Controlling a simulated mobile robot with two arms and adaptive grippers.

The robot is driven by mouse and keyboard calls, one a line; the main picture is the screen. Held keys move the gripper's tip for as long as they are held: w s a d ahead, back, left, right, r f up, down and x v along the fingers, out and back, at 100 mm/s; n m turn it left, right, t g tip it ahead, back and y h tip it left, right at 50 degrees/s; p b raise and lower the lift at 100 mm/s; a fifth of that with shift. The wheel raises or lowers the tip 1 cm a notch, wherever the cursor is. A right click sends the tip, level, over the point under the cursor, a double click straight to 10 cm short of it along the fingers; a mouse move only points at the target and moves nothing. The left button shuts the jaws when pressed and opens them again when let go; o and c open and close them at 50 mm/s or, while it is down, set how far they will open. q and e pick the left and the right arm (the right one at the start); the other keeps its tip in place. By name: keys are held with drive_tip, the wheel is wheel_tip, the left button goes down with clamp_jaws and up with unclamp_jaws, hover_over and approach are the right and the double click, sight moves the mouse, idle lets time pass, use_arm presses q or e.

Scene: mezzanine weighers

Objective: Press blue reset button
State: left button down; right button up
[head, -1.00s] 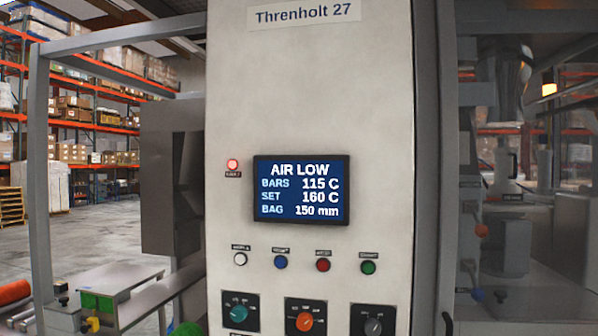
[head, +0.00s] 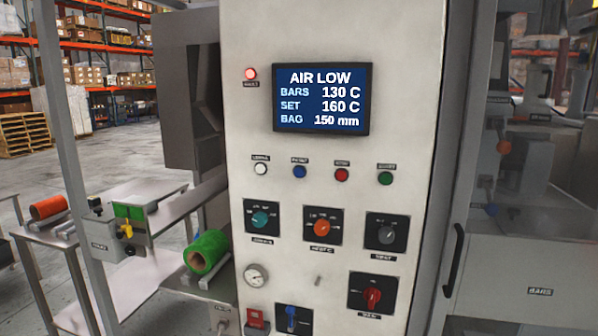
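The blue button (head: 299,172) sits on the light control panel (head: 400,40), second from the left in a row under the screen. Its label is too small to read surely. A white button (head: 261,169) is to its left; a red button (head: 341,174) and a green button (head: 385,178) are to its right. The screen (head: 321,98) reads AIR LOW, BARS 130 C, SET 160 C, BAG 150 mm. A red lamp (head: 251,74) is lit beside the screen. Neither of my grippers is in view.
Below the buttons are a teal knob (head: 260,219), an orange knob (head: 322,227), a grey knob (head: 387,234), a red rotary switch (head: 373,294) and a gauge (head: 256,275). A green roll (head: 206,252) lies left of the panel. A door handle (head: 453,260) is at right.

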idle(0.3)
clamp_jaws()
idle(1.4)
